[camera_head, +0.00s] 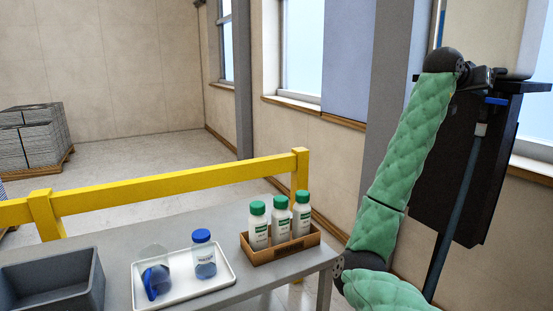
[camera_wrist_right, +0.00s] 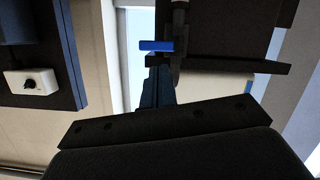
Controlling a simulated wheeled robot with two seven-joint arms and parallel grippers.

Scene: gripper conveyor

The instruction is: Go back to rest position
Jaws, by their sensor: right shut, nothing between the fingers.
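My right gripper (camera_head: 487,76) is raised at the upper right of the head view, at the end of my green padded arm, beside a dark panel (camera_head: 462,150). In the right wrist view its fingers (camera_wrist_right: 159,88) are together with nothing seen between them. A blue handle-like part (camera_head: 496,101) is just below the gripper; it also shows beyond the fingers in the wrist view (camera_wrist_right: 156,45). I cannot tell whether the fingers touch it. My left gripper is not in view.
A yellow rail (camera_head: 180,181) runs behind. A window wall stands close at right.

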